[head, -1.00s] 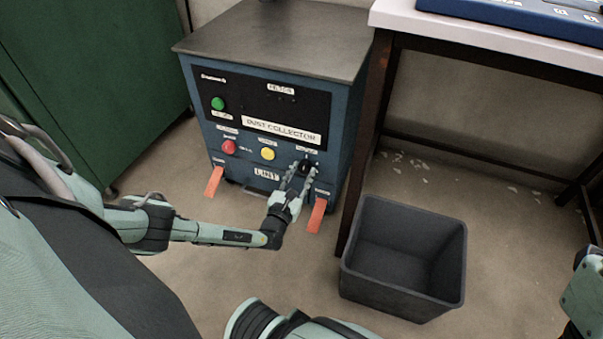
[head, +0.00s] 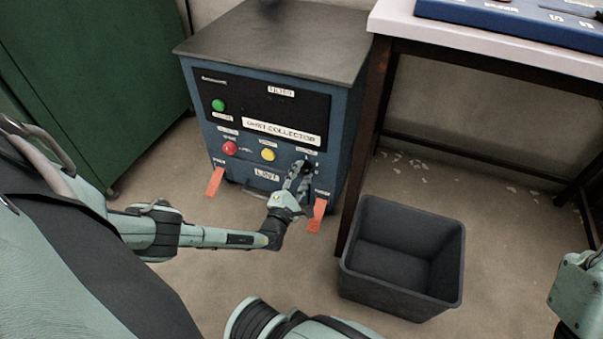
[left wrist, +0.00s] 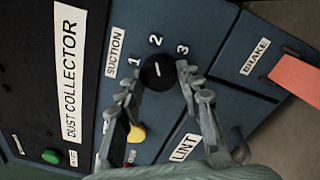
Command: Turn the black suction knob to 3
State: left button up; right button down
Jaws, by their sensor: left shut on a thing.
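The black suction knob (left wrist: 157,72) is round with a white pointer line, on the blue front of the dust collector. In the left wrist view its line points roughly at the 2 (left wrist: 155,40), between the 1 (left wrist: 136,62) and the 3 (left wrist: 182,50). My left gripper (left wrist: 158,80) has one finger on each side of the knob and is shut on it. In the head view the left gripper (head: 300,177) reaches the panel's lower right and largely hides the knob. My right gripper is out of view; only part of that arm shows at the right edge.
The dust collector (head: 275,45) also carries a green button (head: 218,105), a red button (head: 229,148) and a yellow button (head: 268,155). Orange tabs (head: 317,214) stick out low on its front. A dark open bin (head: 400,295) stands on the floor, right of the left gripper.

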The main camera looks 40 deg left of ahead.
pick_arm(q)
jog(key=m, duration=0.2)
jog(key=shift+m, duration=0.4)
jog(key=m+p, duration=0.1)
jog(key=m, duration=0.3)
jog(key=shift+m+p, duration=0.35)
jog(key=shift+m, duration=2.15)
jog(key=shift+m+p, duration=0.3)
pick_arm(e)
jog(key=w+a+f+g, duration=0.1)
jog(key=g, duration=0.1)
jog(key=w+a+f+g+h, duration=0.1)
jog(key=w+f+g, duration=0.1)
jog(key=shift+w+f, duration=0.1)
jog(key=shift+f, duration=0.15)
pick_arm(q)
jog(key=o, duration=1.2)
jog(key=shift+c, duration=0.2)
